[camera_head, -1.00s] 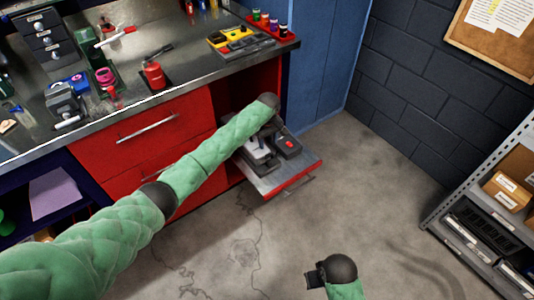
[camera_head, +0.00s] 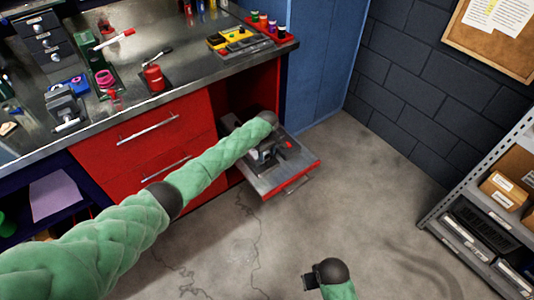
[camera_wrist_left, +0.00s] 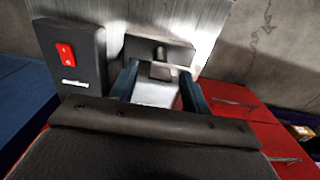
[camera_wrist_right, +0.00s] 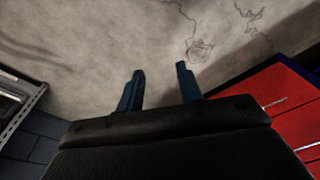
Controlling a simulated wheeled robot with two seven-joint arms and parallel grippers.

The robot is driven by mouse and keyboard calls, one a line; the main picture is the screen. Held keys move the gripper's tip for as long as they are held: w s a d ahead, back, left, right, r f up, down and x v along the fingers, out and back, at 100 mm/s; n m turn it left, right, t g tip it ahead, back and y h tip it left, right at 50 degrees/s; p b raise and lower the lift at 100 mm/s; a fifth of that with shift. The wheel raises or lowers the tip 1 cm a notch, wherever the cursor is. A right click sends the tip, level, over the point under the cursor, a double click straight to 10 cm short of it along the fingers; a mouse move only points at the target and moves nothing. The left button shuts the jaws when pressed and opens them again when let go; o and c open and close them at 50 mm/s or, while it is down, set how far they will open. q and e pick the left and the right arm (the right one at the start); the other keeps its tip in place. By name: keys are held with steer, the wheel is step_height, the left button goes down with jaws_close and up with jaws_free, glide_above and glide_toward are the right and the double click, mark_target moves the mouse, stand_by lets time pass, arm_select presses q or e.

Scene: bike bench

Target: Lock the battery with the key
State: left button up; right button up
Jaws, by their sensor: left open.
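My left gripper (camera_wrist_left: 159,86) is open, its two dark blue fingers on either side of a pale grey block (camera_wrist_left: 154,92). Whether they touch it cannot be told. Beyond lies a dark bracket (camera_wrist_left: 181,54) with a small raised knob. Left of it is a black box (camera_wrist_left: 88,63) with a red switch. In the head view the left gripper (camera_head: 264,154) is low over this equipment on a pulled-out metal shelf (camera_head: 262,184). I cannot tell which part is the battery, and no key is clearly visible. My right gripper (camera_wrist_right: 159,85) is open and empty above the floor.
The shelf slides out of a red cabinet (camera_head: 150,135) under a metal workbench holding a vise (camera_head: 64,108) and a red bottle (camera_head: 154,77). A blue panel (camera_head: 318,70) stands right of it. Shelving (camera_head: 470,215) is at far right. The floor between is clear.

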arm_select(q)
steer(key=c, duration=1)
